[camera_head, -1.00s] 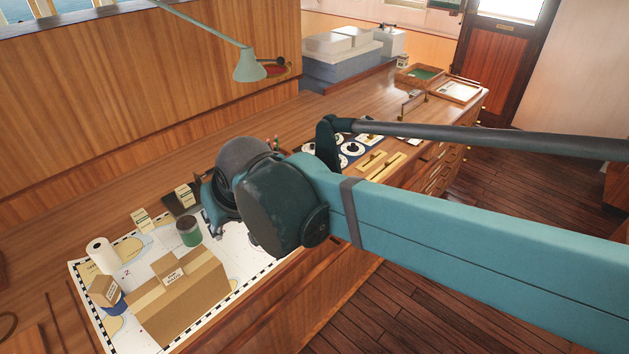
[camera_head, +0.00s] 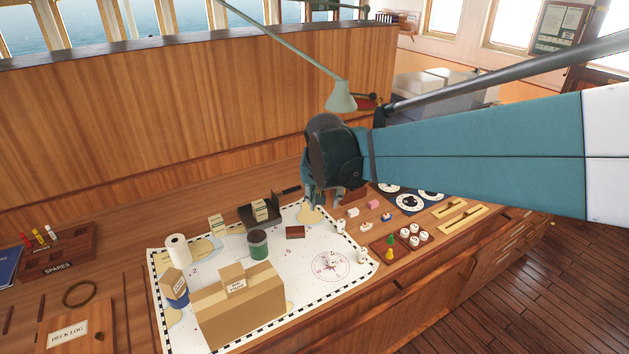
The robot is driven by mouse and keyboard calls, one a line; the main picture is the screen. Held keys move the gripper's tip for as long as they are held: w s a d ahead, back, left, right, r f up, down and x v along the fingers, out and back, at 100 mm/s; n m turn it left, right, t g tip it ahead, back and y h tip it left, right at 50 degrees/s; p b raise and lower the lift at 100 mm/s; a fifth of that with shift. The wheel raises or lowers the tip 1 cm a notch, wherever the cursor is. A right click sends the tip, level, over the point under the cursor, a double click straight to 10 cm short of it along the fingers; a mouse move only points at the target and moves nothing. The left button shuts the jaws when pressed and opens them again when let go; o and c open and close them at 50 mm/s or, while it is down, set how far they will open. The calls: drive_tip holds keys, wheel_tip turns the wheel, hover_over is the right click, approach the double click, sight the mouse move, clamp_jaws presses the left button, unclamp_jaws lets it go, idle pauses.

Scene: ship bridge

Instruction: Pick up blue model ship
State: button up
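Several tiny model pieces stand on the wooden counter right of the chart. One with a blue part (camera_head: 387,218) looks like the blue model ship, though it is too small to be sure. A pink piece (camera_head: 373,204) and a white piece (camera_head: 352,212) are near it. My gripper (camera_head: 315,199) points down over the chart's far right part, left of these pieces and apart from them. Its fingers are small and dark, and I cannot tell whether they are open. I see nothing held in it.
A cardboard box (camera_head: 262,303) and a green can (camera_head: 258,244) stand on the chart (camera_head: 295,288). A lamp (camera_head: 341,97) hangs behind my arm. The chart's middle right is mostly clear.

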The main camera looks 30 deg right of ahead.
drive_tip(key=w+d+f+m+g+h, duration=0.1)
drive_tip(key=w+d+f+m, duration=0.25)
drive_tip(key=d, duration=0.45)
drive_tip(key=w+d+f+m+g, duration=0.15)
drive_tip(key=w+d+f, duration=0.25)
drive_tip(key=d, duration=0.5)
drive_tip(key=m+g, duration=0.2)
drive_tip(key=m, duration=0.3)
approach(387, 214)
drive_tip(key=f, duration=0.1)
drive_tip(key=shift+w+d+f+h, duration=0.2)
drive_tip(key=shift+w+f+h, duration=0.05)
drive_tip(key=shift+h, duration=0.05)
drive_tip(key=shift+x, duration=1.2)
drive_tip(key=shift+f, duration=0.1)
drive_tip(key=shift+p+x, duration=0.4)
drive_tip(key=shift+x, duration=2.15)
drive_tip(key=shift+s, duration=0.1)
drive_tip(key=c, duration=0.8)
